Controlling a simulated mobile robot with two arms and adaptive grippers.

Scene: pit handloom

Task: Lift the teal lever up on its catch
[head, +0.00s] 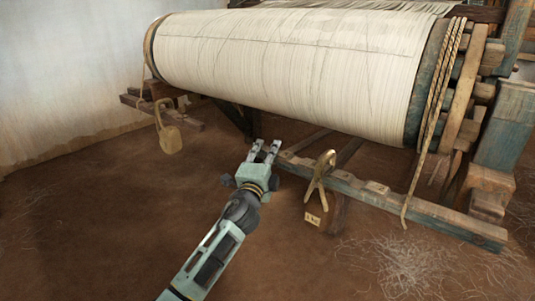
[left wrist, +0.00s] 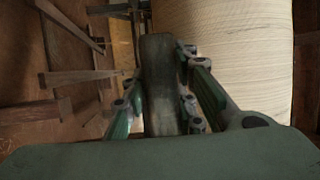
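A dark, worn, greyish-teal bar, which looks like the lever, stands between my fingers in the left wrist view (left wrist: 160,85). In the head view a dark slanted piece (head: 237,117) under the cloth roll comes down close to my fingertips; I cannot tell for sure that it is the same bar. My left gripper (head: 266,149) reaches in under the roll, its fingers parted. In the wrist view its fingers stand on either side of the bar, with a narrow gap on the left. The catch cannot be made out. My right gripper is not in view.
The large cream warp roll (head: 290,62) hangs above and behind my gripper. Another weight (head: 170,138) hangs at the left. The earth floor (head: 90,225) in front is clear.

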